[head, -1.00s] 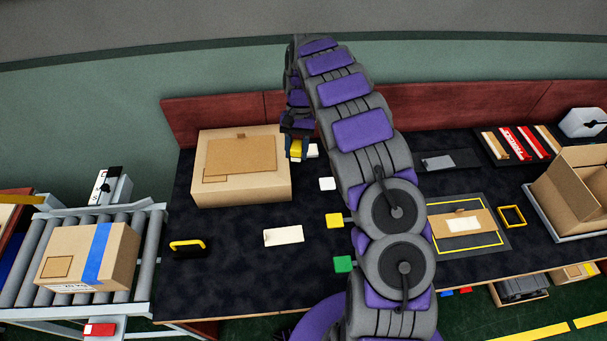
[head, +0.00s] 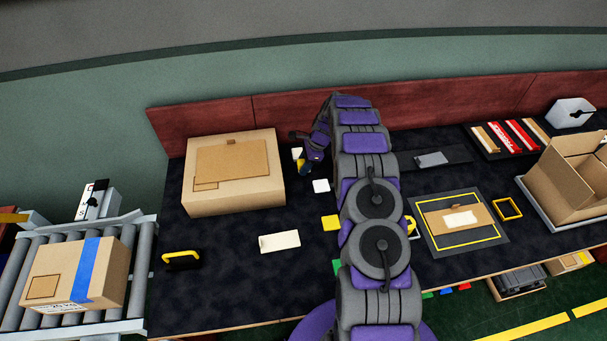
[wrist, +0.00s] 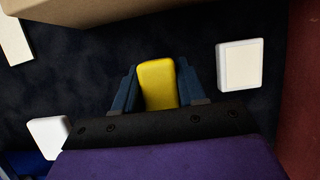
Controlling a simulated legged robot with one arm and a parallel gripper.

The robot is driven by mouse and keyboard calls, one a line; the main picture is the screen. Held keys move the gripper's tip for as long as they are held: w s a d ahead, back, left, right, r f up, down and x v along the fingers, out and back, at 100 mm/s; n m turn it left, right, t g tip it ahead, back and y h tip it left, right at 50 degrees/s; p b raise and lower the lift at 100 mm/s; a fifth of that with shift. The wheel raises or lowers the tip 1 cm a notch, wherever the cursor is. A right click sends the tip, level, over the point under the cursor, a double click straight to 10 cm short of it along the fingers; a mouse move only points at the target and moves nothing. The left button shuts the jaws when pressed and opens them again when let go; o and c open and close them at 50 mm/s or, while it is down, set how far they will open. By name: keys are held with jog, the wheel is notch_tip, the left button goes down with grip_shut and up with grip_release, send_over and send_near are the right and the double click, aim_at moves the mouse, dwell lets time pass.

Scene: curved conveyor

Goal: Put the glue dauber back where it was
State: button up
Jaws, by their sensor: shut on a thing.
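My gripper (wrist: 155,85) is shut on a yellow block-shaped thing (wrist: 157,84), which I take to be the glue dauber. Its yellow top shows between the two blue fingers in the wrist view; its lower part is hidden. In the head view my gripper (head: 304,167) is over the back of the dark bench, just right of the large closed cardboard box (head: 232,205). It is between a white square pad (head: 321,186) and another white piece (head: 297,153) near the back wall. I cannot tell whether the dauber touches the bench.
A white sheet (head: 279,241), a yellow square (head: 331,223) and a black-and-yellow handled tool (head: 181,259) lie on the bench front. A roller conveyor (head: 143,262) with a taped box (head: 76,273) is at left. An open carton (head: 560,185) stands at right. A red panel (head: 220,120) closes the back.

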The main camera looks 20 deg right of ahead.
aim_at(306, 177)
jog(key=f, duration=0.2)
jog(key=d+f, duration=0.1)
jog(key=f, duration=0.1)
jog(key=shift+d+f+b, duration=0.1)
jog(key=shift+f+b, duration=0.2)
jog(key=shift+b, duration=0.1)
jog(key=shift+a+r, duration=0.1)
jog(key=shift+a, duration=0.3)
jog(key=o, duration=0.7)
jog(key=shift+c, duration=0.2)
jog(key=shift+o, duration=1.4)
jog(key=shift+d, duration=0.3)
